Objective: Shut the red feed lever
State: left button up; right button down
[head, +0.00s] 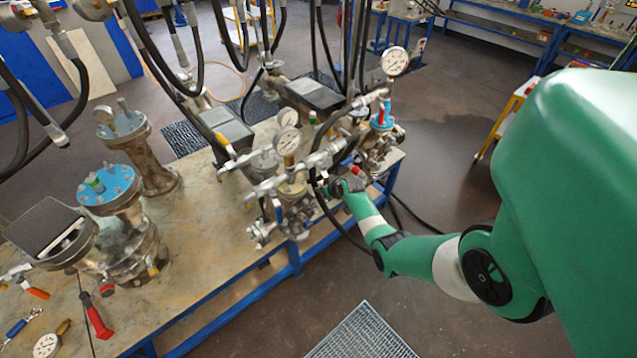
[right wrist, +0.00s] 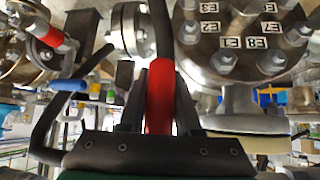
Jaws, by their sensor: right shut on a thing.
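A red-sleeved lever (right wrist: 160,98) stands upright in the middle of the right wrist view. My right gripper (right wrist: 158,112) is shut on it, with one dark finger on each side of the sleeve. In the head view my right gripper (head: 338,184) is among the valves at the bench's right edge, and a small piece of red (head: 354,170) shows beside it. The lever's pivot is hidden. A second red-sleeved handle (right wrist: 48,33) is at the upper left of the right wrist view, apart from my gripper. My left gripper is not in view.
A flanged vessel lid (right wrist: 243,45) with labelled bolts is close on the right in the wrist view. Black hoses (head: 318,125) hang around the valves. Pressure gauges (head: 394,61) stand above them. A red-handled tool (head: 97,317) lies on the bench at the left.

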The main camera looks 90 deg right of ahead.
dwell(0.4)
jog(key=c, duration=0.6)
grip_release()
jog(key=shift+w+a, duration=0.1)
jog(key=shift+w, duration=0.05)
jog(key=shift+r, duration=0.1)
jog(key=p+v, duration=0.6)
jog(key=v, duration=0.5)
jog(key=shift+p, duration=0.4)
jog(key=shift+a+r, duration=0.1)
